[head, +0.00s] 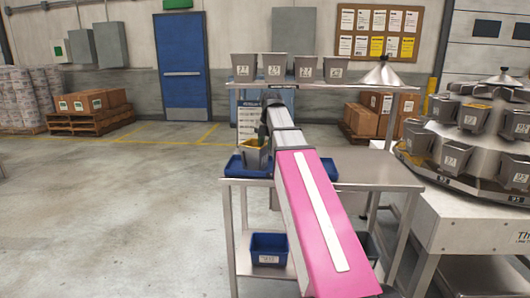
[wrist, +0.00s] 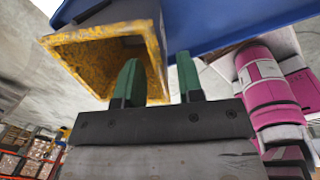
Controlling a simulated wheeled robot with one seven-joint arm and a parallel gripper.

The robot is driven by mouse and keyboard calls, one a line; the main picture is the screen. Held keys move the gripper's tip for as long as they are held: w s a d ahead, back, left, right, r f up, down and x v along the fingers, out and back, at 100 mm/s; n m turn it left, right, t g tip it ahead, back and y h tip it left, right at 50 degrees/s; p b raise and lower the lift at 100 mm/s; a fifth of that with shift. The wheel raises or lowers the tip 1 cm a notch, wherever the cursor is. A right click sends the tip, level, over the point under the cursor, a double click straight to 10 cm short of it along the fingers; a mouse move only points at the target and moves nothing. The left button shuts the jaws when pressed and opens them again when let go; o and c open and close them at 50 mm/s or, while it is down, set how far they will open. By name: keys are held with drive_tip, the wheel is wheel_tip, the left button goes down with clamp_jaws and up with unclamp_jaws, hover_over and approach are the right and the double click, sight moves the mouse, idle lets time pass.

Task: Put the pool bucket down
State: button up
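The pool bucket (head: 256,158) is a grey, tapered bucket with a worn yellow inside. In the head view it appears upright at the left blue tray (head: 236,167) on the steel bench; its base contact is hidden. In the wrist view the bucket (wrist: 95,55) shows its yellow mouth towards the camera, with blue tray surface (wrist: 215,22) beyond it. My gripper (wrist: 160,82) has two green fingers spread apart. One finger overlaps the mouth and the other is outside the wall, with a visible gap beside it. In the head view my gripper (head: 264,132) is at the bucket's rim, partly hidden by my arm.
Numbered grey buckets (head: 273,67) and a metal cone (head: 382,74) stand on the upper shelf. Another blue tray (head: 327,170) lies right of my arm. A blue bin (head: 269,249) is on the lower shelf. A multihead weigher (head: 470,145) stands right. The floor at left is clear.

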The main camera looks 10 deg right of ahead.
wheel_tip(320, 180, up, 8)
drive_tip(key=shift+s+d, duration=0.3)
drive_tip(key=shift+d, duration=0.1)
drive_tip(key=shift+f, duration=0.1)
